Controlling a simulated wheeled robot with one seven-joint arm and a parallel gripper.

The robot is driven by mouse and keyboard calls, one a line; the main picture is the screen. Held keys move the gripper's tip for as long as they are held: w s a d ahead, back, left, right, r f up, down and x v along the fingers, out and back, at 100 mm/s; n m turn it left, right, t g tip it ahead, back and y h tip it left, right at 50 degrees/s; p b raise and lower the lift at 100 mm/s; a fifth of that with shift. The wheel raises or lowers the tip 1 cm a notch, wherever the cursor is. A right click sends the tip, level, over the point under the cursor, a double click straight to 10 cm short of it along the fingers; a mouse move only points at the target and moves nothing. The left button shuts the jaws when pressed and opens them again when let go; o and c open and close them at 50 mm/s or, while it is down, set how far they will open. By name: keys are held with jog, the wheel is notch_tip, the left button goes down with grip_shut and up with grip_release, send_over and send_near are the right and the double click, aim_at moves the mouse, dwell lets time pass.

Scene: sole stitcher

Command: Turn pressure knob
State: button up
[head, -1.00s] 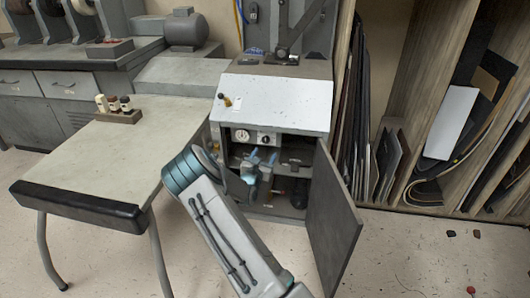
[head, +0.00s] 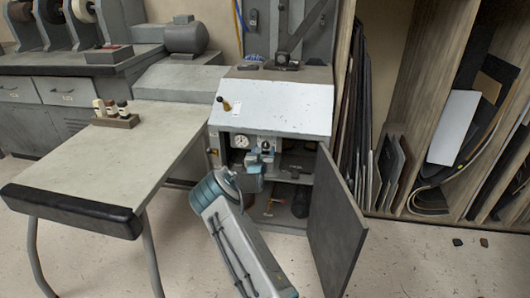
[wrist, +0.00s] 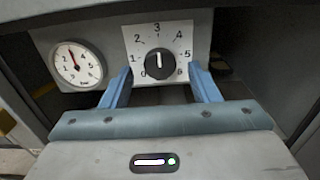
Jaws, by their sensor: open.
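The pressure knob (wrist: 159,64) is a round black dial with a white pointer line on a white plate numbered around it. Its pointer stands about upright, toward the 3. A round white gauge (wrist: 77,66) with a red needle sits left of it; it also shows in the head view (head: 240,142). My gripper (wrist: 160,76) is open, its two blue fingers below and on either side of the knob, apart from it. In the head view my gripper (head: 266,148) is in front of the panel in the open cabinet and hides the knob.
The cabinet door (head: 337,225) hangs open on the right of my arm. A worktable (head: 125,150) with small bottles (head: 117,110) stands on the left. A sloped white cover (head: 275,105) overhangs the panel. A shelf edge lies inside the cabinet below the panel.

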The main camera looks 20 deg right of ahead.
jog(key=shift+b+x, duration=0.3)
jog(key=shift+x, duration=0.8)
jog(key=c, duration=1)
jog(key=shift+o, duration=0.2)
